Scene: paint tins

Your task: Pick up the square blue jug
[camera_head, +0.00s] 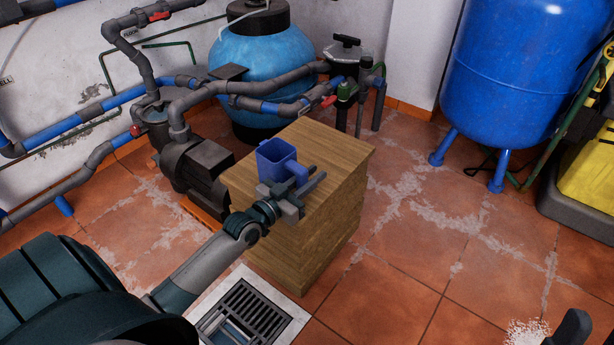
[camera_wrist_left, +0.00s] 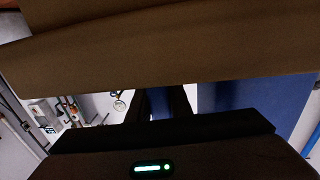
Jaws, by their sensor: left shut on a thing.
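The square blue jug (camera_head: 275,161) is an open-topped box shape with a handle on its right side. It stands upright on the wooden block, near its left part. My left gripper (camera_head: 305,180) reaches in low from the front and is shut on the jug's handle. In the left wrist view a narrow blue strip of the handle (camera_wrist_left: 160,103) shows between the dark fingers, and the blue jug body (camera_wrist_left: 240,98) fills the right side. I cannot tell whether the jug's base touches the wood. Dark parts, probably of my right gripper (camera_head: 572,330), are cut off at the bottom right.
The wooden block (camera_head: 325,215) has a clear top at its right and back. A pump (camera_head: 195,170), pipes and a light-blue tank (camera_head: 250,70) crowd its left and rear. A tall blue tank (camera_head: 515,75) stands at the right. A floor grate (camera_head: 250,310) lies in front.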

